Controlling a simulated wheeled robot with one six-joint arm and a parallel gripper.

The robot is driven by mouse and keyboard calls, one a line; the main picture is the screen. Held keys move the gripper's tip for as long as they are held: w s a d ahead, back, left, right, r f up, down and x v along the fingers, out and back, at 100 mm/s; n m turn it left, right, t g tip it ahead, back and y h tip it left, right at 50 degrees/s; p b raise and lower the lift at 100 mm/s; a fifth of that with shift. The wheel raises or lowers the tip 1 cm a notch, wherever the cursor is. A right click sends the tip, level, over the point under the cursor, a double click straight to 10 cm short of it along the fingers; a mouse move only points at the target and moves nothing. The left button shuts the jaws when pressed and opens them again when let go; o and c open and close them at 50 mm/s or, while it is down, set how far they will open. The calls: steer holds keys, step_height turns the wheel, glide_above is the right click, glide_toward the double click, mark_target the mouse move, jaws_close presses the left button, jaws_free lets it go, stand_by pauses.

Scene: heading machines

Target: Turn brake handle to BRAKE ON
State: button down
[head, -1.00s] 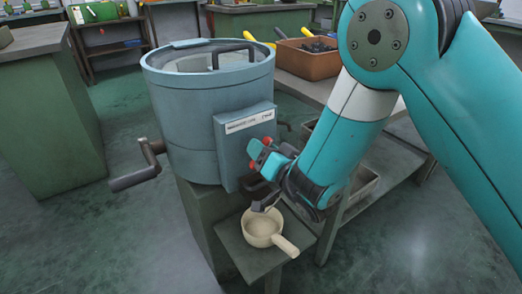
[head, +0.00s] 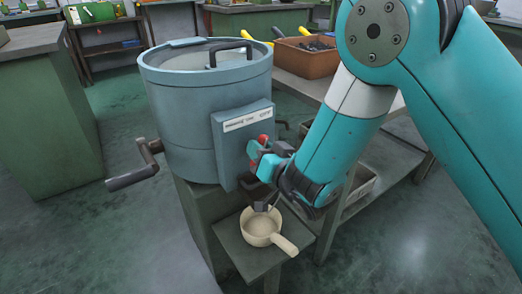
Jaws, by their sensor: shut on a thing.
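The machine is a blue-grey round drum (head: 185,125) with a box-shaped front housing (head: 228,150) that carries a white label strip (head: 246,120). Its print is too small to read. My gripper (head: 262,156), teal with red parts at its tip, is at the right part of the housing face, below the label. It is shut on the brake handle there. The gripper hides most of the handle, so its shape and exact angle cannot be told. No BRAKE ON marking can be made out.
A crank (head: 135,172) sticks out left of the drum. A cream ladle-like pan (head: 262,228) stands on a small green shelf (head: 235,248) just below my gripper. A workbench with a brown bin (head: 308,60) stands behind right. Green floor is open at the lower left.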

steer(key=n+b, duration=0.1)
steer(key=n, duration=0.4)
steer(key=shift+a+n, duration=0.1)
steer(key=shift+n, duration=0.2)
steer(key=shift+s+a+n+b, duration=0.1)
steer(key=shift+n+b, duration=0.6)
steer(key=shift+n, duration=1.6)
steer(key=c, duration=1)
jaws_free()
steer(key=shift+o, duration=0.2)
steer(key=shift+s, duration=0.1)
